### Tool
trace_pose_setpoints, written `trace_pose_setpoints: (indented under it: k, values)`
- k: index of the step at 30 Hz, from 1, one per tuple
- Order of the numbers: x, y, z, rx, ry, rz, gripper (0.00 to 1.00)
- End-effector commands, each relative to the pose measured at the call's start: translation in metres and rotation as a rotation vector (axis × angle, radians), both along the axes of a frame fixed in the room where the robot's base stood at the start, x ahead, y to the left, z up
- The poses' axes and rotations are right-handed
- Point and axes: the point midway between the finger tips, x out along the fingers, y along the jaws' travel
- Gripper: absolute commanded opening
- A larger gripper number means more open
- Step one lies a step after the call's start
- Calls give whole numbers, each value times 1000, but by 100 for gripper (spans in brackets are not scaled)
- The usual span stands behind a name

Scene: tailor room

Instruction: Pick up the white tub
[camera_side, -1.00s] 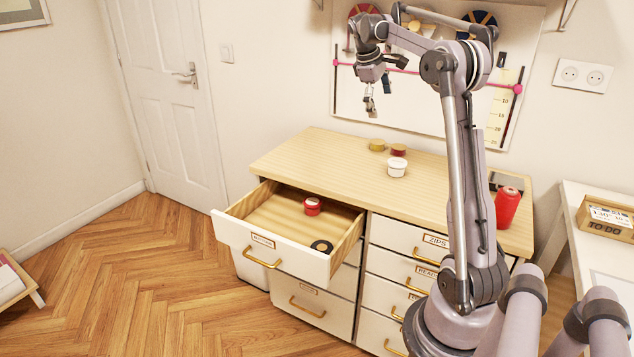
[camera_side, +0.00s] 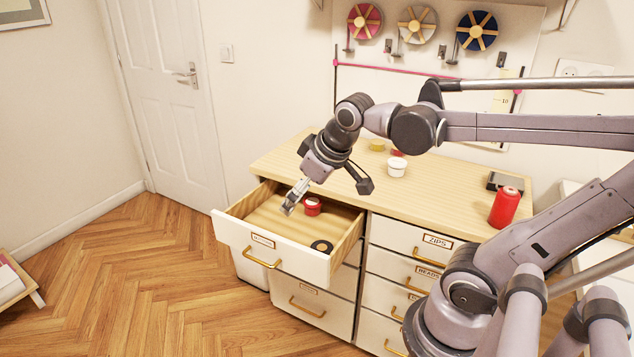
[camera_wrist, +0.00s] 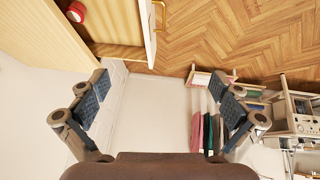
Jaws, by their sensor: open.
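The white tub (camera_side: 396,167) stands upright on the wooden cabinet top (camera_side: 440,183), near a red-topped tub (camera_side: 398,152) and a yellow tub (camera_side: 377,145). My gripper (camera_side: 288,210) is open and empty over the open drawer, to the left of the white tub and lower in the side view. In the wrist view my gripper's two fingers (camera_wrist: 165,90) are spread wide with nothing between them. The white tub does not show in the wrist view.
The red tub also shows in the wrist view (camera_wrist: 76,11).

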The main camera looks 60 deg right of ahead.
Motion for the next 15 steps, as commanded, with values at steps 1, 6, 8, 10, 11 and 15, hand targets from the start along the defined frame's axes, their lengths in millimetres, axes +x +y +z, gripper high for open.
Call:
trace_pose_setpoints:
  k: [1, 6, 8, 10, 11, 15]
  values:
    - [-9, 16, -10, 25, -23, 14, 100]
    - [-28, 47, -34, 97, -78, 28, 100]
    - [-31, 53, -38, 112, -88, 31, 100]
    - [-34, 57, -42, 121, -94, 32, 100]
    - [-34, 57, -42, 125, -95, 32, 100]
    - [-34, 58, -43, 127, -97, 31, 88]
